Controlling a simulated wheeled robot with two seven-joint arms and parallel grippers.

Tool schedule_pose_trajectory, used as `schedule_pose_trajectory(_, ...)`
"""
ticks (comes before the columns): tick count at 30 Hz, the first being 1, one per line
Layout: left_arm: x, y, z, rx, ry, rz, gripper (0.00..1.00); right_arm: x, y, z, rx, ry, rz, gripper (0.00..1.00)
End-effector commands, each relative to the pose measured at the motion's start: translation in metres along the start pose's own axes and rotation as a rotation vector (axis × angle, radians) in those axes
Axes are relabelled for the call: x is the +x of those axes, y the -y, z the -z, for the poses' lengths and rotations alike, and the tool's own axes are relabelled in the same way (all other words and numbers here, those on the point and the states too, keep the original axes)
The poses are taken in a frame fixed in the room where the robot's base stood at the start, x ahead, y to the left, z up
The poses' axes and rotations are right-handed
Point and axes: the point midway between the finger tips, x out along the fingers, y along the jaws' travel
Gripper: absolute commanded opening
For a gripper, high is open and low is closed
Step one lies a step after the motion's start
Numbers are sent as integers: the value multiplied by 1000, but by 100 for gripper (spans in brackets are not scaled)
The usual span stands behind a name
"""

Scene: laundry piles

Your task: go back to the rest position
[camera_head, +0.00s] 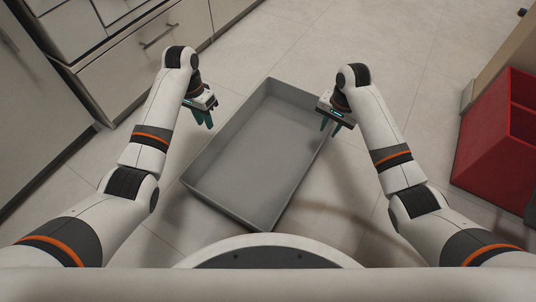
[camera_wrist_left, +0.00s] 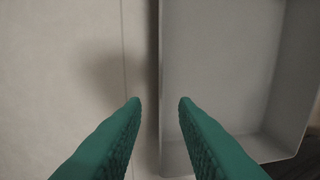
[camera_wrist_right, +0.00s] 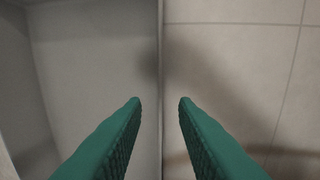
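My left gripper (camera_head: 204,116) is in the air by the left edge of a grey tray in the head view. In the left wrist view its two green fingers (camera_wrist_left: 160,100) are apart with nothing between them. My right gripper (camera_head: 332,125) is in the air by the tray's right edge. In the right wrist view its green fingers (camera_wrist_right: 160,100) are also apart and empty. Both grippers point down, above the tray's side walls.
The empty grey tray (camera_head: 245,158) lies on the tiled floor (camera_head: 300,45) in front of me. Drawer cabinets (camera_head: 150,65) stand at the left. A red bin (camera_head: 490,150) stands at the right beside a tan panel. Floor beyond the tray is clear.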

Motion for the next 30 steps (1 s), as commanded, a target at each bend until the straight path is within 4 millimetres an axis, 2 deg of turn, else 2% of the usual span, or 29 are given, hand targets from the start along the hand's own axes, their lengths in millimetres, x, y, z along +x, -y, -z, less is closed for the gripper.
schedule_pose_trajectory(3,0,0,0,0,0,0,26,-14,0,-1,1,2,-2,26)
schedule_pose_trajectory(6,0,0,0,0,0,0,26,-20,0,0,2,0,0,26)
schedule_pose_trajectory(24,0,0,-1,0,7,-3,26,-22,-1,0,-2,4,-5,26)
schedule_pose_trajectory(28,-6,2,-11,0,102,-42,26,-30,-14,0,-43,72,-77,26)
schedule_pose_trajectory(30,-15,5,-23,-1,215,-85,26,-40,-28,-2,-90,156,-159,26)
